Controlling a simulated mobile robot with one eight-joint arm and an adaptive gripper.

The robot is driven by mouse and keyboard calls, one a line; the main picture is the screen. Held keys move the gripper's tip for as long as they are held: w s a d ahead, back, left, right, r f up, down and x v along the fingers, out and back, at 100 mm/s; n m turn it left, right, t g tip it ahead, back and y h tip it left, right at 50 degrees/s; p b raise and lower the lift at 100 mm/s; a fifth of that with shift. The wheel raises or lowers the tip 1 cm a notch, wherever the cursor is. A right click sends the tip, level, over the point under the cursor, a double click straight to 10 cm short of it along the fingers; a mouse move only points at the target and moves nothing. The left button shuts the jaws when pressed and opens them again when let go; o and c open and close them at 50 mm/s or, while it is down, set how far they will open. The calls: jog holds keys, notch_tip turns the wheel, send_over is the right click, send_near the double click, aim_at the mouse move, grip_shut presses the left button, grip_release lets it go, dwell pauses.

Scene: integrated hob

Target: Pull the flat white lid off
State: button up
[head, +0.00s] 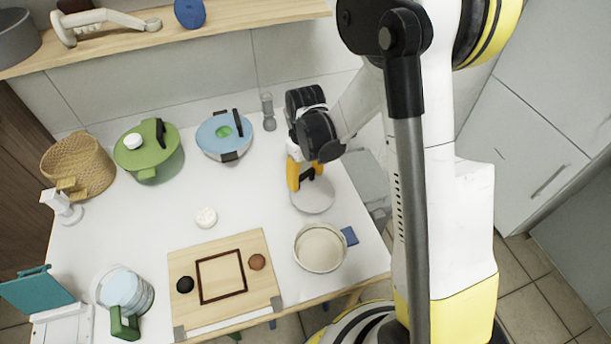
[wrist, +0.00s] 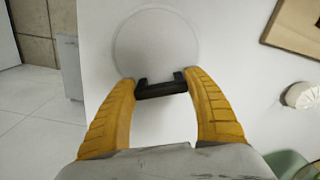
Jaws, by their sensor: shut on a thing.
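The flat white lid is a pale round disc (head: 314,200) with a dark bar handle, near the right side of the white counter. In the wrist view the lid (wrist: 155,40) lies ahead of my fingers, with its black handle (wrist: 160,88) between them. My gripper (head: 303,174), with yellow fingers, is shut on that handle; it also shows in the wrist view (wrist: 160,86). I cannot tell whether the lid touches the counter or hangs just above it. A cream round pot (head: 320,248) with a blue side handle stands in front of the lid, apart from it in the picture.
A green lidded pot (head: 150,163) and a blue-lidded pot (head: 224,137) stand at the back. A wooden board (head: 225,240) lies at the front. A grey shaker (head: 268,112) stands behind, near my arm. The counter's middle is mostly clear, with a small white round item (head: 206,218).

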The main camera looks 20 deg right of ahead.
jog(key=shift+f+b, duration=0.65)
jog(key=shift+f, duration=0.05)
dwell(0.4)
jog(key=o, duration=1.4)
jog(key=shift+r, duration=0.1)
notch_tip(320, 180, up, 12)
jog(key=shift+f, duration=0.1)
